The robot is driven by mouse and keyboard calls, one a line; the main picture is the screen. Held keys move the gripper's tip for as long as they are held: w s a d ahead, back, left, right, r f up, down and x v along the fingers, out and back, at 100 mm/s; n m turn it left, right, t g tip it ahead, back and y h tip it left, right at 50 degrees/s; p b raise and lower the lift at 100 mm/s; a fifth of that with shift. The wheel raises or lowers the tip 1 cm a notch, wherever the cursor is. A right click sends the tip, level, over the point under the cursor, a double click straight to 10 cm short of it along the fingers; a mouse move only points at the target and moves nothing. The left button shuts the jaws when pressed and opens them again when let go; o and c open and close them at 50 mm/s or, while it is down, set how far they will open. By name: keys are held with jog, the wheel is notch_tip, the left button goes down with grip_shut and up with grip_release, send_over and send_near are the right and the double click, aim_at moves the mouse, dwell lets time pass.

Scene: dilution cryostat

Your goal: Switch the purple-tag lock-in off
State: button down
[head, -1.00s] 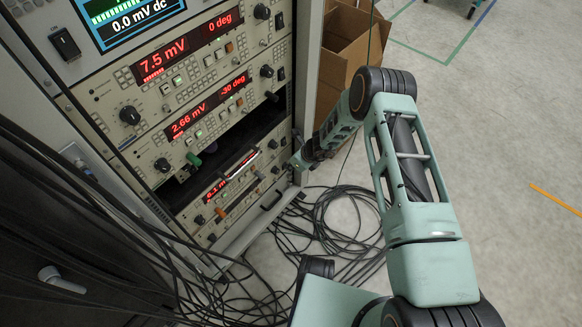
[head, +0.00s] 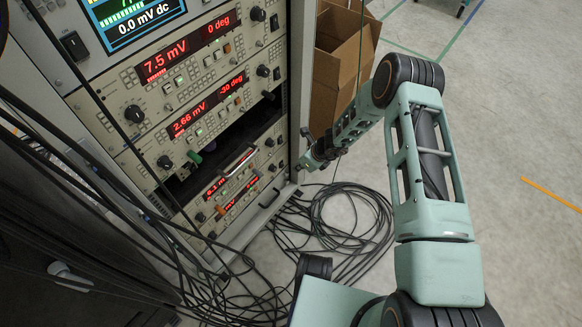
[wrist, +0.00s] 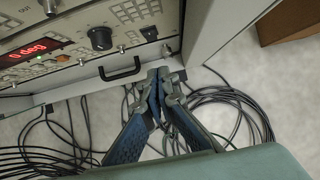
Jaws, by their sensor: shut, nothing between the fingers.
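Lock-in units with red displays are stacked in the rack. The upper one (head: 150,92) reads 7.5 mV and 0 deg; the one below it (head: 180,150) reads 2.66 mV and -30 deg. Lower units (head: 232,188) are partly hidden and hard to read. I cannot make out a purple tag in either view. My gripper (head: 305,160) is beside the rack's lower right edge. In the wrist view my gripper (wrist: 158,78) is shut and empty, in front of a low panel with a black handle (wrist: 120,70); a unit face with a dark knob (wrist: 100,38) is beyond it.
Loose black cables (head: 335,225) lie on the floor by the rack, and more hang across its left side. A cardboard box (head: 340,55) stands behind my arm. The rack's right post (head: 300,75) borders the units.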

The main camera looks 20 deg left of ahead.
jog(key=v, duration=0.7)
jog(key=shift+d+p, duration=0.35)
jog(key=shift+d, duration=0.1)
